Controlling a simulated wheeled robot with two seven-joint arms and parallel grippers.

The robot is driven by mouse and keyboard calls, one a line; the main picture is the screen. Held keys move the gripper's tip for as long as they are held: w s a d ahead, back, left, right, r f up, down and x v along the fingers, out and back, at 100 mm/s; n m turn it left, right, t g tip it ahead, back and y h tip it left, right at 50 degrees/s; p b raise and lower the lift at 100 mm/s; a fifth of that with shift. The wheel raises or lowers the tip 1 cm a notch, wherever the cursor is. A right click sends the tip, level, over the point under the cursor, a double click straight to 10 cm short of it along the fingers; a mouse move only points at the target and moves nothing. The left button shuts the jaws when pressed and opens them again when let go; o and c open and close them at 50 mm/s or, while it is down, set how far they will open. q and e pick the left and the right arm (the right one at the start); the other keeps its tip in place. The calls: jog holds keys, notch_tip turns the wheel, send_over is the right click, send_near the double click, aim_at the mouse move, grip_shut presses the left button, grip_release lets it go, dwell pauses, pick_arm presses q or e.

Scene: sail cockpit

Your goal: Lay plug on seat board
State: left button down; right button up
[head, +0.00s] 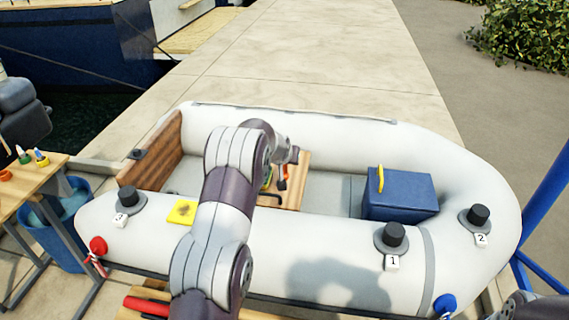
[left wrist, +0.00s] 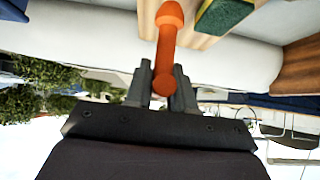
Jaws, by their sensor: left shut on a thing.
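My left gripper (left wrist: 160,80) is shut on an orange plug (left wrist: 168,45), a rod with rounded ends, in the left wrist view. The plug stretches away from the fingers towards the wooden seat board (left wrist: 196,40), which carries a green block (left wrist: 226,14). I cannot tell whether the plug touches the board. In the head view the seat board (head: 297,188) crosses the white inflatable boat, and my left arm reaches over the near tube to it. The arm covers part of the board. The fingers and plug are not clear there.
A blue box (head: 400,194) with a yellow handle stands in the boat, right of the board. A yellow pad (head: 182,212) lies on the near tube. Black fittings (head: 395,235) stick up from the tubes. A wooden table (head: 30,188) and blue bucket (head: 62,235) are at left.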

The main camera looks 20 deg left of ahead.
pick_arm(q)
jog(key=shift+s+f+b+x, duration=0.1)
jog(key=shift+b+x, duration=0.1)
jog(key=shift+x, duration=1.7)
jog(key=shift+s+f+b+x, duration=0.1)
jog(key=shift+s+b+x, duration=0.05)
jog(key=shift+x, duration=1.75)
jog(key=shift+s+f+b+x, duration=0.1)
jog(key=shift+b+x, duration=0.1)
jog(key=shift+x, duration=1.7)
